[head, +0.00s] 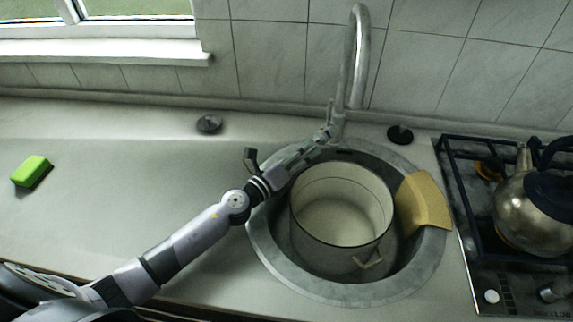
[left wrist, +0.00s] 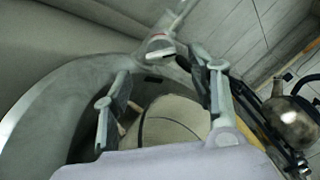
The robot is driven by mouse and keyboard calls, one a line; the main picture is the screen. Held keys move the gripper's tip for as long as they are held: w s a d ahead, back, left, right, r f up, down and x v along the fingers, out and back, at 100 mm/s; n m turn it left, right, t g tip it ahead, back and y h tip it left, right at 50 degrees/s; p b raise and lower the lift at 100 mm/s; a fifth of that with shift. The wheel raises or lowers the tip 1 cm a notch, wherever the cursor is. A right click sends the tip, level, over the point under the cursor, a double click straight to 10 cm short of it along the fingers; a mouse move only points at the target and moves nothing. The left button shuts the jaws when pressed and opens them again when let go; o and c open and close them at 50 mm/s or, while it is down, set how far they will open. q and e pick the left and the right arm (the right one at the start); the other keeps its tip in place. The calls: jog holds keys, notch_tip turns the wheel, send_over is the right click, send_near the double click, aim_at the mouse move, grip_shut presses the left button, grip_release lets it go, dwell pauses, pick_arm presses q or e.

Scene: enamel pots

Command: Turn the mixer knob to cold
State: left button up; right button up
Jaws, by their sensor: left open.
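The metal mixer tap (head: 357,60) rises behind the round sink, with a tall curved spout. My left gripper (head: 324,138) reaches over the sink's back left rim, close to the tap's base. In the left wrist view, the left gripper (left wrist: 156,76) is open and empty, its two fingers spread apart. The mixer base (left wrist: 160,43) shows just beyond the fingertips, with a pale lever-like part that I take for the knob (left wrist: 162,54). Touch cannot be told. In the head view the knob is largely hidden by the gripper. My right gripper is not in view.
A white enamel pot (head: 345,245) stands in the sink (head: 275,262) below my left arm. A tan curved piece (head: 424,203) lies on the right rim. A kettle (head: 535,215) stands on the hob at right. A green sponge (head: 31,171) lies on the clear left counter.

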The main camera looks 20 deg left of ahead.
pick_arm(q)
jog(key=v, duration=0.7)
jog(key=shift+s, duration=0.3)
jog(key=shift+a, duration=0.1)
